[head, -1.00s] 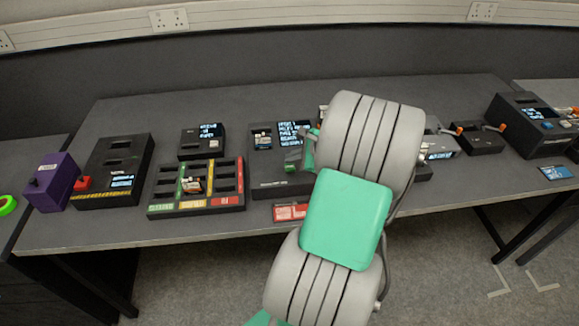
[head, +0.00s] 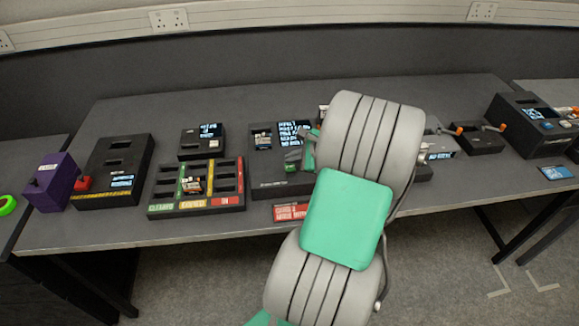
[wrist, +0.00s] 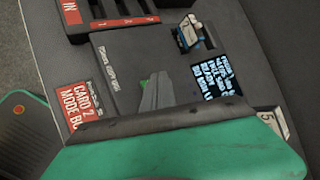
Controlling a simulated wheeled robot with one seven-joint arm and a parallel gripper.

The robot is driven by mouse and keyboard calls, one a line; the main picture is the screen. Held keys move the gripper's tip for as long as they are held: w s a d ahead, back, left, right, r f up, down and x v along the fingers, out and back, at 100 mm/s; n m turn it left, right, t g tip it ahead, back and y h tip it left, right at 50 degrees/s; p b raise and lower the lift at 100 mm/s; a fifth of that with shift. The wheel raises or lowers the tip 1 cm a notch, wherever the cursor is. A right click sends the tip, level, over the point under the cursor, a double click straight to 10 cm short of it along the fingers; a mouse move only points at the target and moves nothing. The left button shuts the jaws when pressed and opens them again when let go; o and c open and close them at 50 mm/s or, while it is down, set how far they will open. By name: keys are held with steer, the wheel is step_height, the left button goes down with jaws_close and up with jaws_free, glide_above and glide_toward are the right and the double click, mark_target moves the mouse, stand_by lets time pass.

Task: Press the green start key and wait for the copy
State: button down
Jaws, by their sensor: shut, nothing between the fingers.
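The black copy station (head: 265,188) stands on the bench left of my arm, with a lit text screen (head: 293,132) and a small module (head: 262,139) in its upper left slot. The station (wrist: 118,68), its screen (wrist: 222,72) and the module (wrist: 189,36) also show in the wrist view. My gripper (head: 292,163) is shut and empty, over the station's face. In the wrist view a sliver of the green start key (wrist: 143,83) shows beside the fingertips (wrist: 153,88). The fingers hide most of the key, and I cannot tell whether they touch it or whether it is pressed.
A sorting tray (head: 197,207) with coloured labels is left of the station. A small screen box (head: 202,140) stands behind it. A black box (head: 113,172) and a purple box (head: 52,182) are further left. A red sign (head: 291,212) is at the station's front.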

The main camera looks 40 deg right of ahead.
mark_target(293, 168)
steer(key=shift+f, duration=0.35)
steer(key=shift+f, duration=0.55)
stand_by(0.5)
steer(key=shift+r+p, duration=0.95)
steer(key=shift+r, duration=0.1)
step_height(293, 168, up, 5)
steer(key=p, duration=0.5)
stand_by(0.4)
